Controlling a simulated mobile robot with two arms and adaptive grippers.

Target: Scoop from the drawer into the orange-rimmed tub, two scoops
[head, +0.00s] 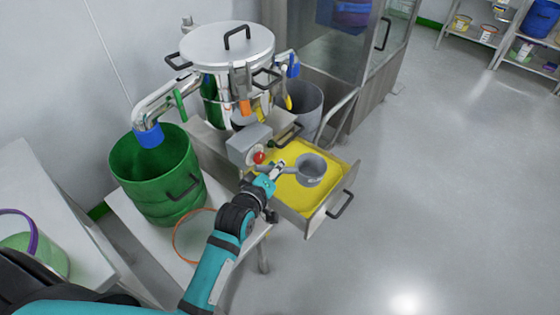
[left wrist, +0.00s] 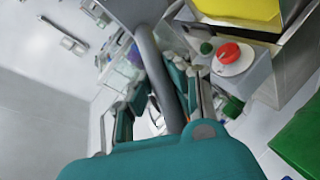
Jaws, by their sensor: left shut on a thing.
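The drawer (head: 325,213) stands open below the machine and holds yellow material (head: 293,196). My left gripper (head: 276,171) is shut on the handle of a grey scoop, at the drawer's left side. The scoop's round cup (head: 311,169) is over the yellow material, its opening facing up. I cannot tell whether it touches the material or holds any. In the left wrist view the grey handle (left wrist: 152,60) runs between the teal fingers (left wrist: 160,95). The orange-rimmed tub (head: 177,229) is on the table at the lower left, partly hidden by my left arm. My right gripper is not in view.
A control box with a red button (head: 259,157) stands close beside the left gripper. A green tub (head: 160,185) is behind the orange-rimmed tub, under a pipe with a blue end (head: 149,136). A purple-rimmed tub (head: 35,245) is far left. The floor at right is clear.

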